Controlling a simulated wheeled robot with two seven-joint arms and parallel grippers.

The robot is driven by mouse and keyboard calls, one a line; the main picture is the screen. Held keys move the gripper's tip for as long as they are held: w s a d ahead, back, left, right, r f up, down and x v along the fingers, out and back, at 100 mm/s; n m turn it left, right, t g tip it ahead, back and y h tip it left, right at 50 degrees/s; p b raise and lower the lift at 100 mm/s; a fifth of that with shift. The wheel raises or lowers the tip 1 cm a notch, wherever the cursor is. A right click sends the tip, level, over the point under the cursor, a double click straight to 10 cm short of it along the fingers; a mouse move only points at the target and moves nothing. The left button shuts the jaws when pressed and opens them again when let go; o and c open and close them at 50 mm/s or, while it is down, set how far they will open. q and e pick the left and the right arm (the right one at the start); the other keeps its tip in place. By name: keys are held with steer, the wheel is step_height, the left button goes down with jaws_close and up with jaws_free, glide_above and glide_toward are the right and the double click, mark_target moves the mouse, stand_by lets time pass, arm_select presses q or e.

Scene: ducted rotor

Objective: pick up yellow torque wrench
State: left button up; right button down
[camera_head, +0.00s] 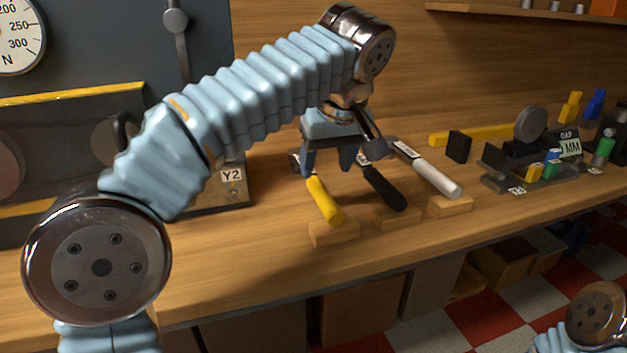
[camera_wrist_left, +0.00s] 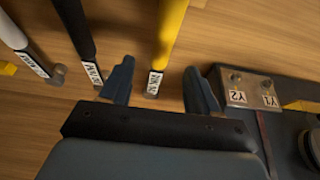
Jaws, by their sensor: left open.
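The yellow torque wrench (camera_head: 324,200) lies on the workbench with its handle end on a small wooden block (camera_head: 334,232). In the left wrist view the yellow wrench (camera_wrist_left: 168,35) runs in from the top, and its labelled end lies between the fingertips in the picture. My left gripper (camera_head: 327,168) is open above the far end of the wrench, with nothing held; its two fingers also show in the left wrist view (camera_wrist_left: 158,88). I cannot tell the exact height of the fingers above the wrench. My right gripper is not in view.
A black-handled wrench (camera_head: 384,188) and a white-handled wrench (camera_head: 436,175) lie to the right of the yellow one. A grey machine with a Y2 label (camera_head: 231,175) stands close on the left. A gauge fixture (camera_head: 530,150) is farther right. The front bench edge is clear.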

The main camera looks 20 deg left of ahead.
mark_target(319, 184)
arm_select(q)
steer(key=b+x, duration=0.1)
steer(key=x, duration=0.8)
steer(key=shift+a+r, duration=0.1)
steer(key=shift+a, duration=0.05)
steer(key=shift+c, duration=0.2)
jaws_close()
steer(key=shift+r, duration=0.1)
steer(key=shift+r, duration=0.1)
